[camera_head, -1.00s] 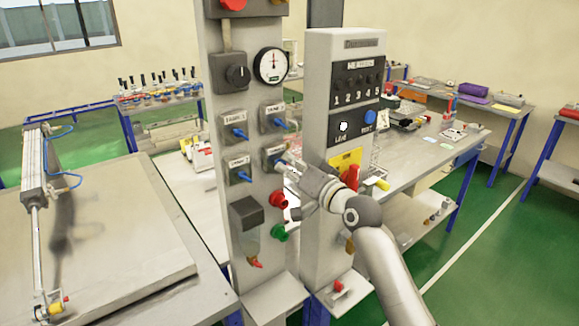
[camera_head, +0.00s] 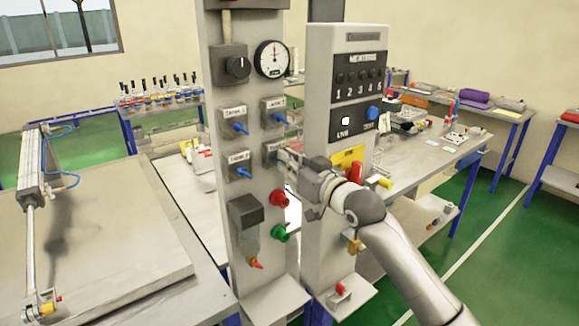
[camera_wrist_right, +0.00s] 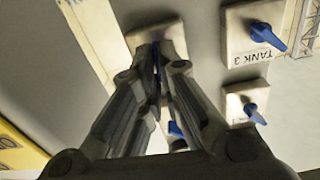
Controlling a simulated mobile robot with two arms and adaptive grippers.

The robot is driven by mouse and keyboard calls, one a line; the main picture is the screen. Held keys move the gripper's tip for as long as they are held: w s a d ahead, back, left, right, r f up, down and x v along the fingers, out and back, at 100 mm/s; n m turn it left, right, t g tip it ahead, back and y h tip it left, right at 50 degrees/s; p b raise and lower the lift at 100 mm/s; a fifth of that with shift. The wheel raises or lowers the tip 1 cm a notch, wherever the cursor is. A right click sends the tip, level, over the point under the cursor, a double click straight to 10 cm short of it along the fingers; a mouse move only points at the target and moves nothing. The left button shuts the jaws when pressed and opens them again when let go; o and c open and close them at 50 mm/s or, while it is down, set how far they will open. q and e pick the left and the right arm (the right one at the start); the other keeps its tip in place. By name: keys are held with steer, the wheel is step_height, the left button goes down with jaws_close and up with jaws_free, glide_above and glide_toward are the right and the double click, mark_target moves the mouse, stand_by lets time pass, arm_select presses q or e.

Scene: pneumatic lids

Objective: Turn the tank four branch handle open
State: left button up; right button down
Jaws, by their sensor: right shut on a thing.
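The tank four plate (camera_head: 272,152) is the lower right of a square of valve plates on the grey panel, its label mostly hidden. My right gripper (camera_head: 283,158) reaches it from the right and covers its handle in the head view. In the right wrist view, the fingertips (camera_wrist_right: 158,64) are shut on the blue tank four handle (camera_wrist_right: 155,55), which runs nearly straight up the picture, with its plate (camera_wrist_right: 160,30) behind. The tank three handle (camera_wrist_right: 268,38) slants down to the right there. My left gripper is not in view.
Other blue handles sit close by, at upper left (camera_head: 240,128), upper right (camera_head: 279,118) and lower left (camera_head: 243,173). A red knob (camera_head: 279,198) and a green knob (camera_head: 280,233) stick out below my gripper. A grey switch column (camera_head: 345,120) stands just right.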

steer(key=n, duration=0.9)
steer(key=shift+s+a, duration=0.15)
steer(key=shift+f+n, duration=0.1)
steer(key=shift+n, duration=0.3)
steer(key=c, duration=1.6)
jaws_free()
steer(key=shift+c, duration=0.2)
steer(key=v, duration=1.2)
steer(key=shift+a, duration=0.1)
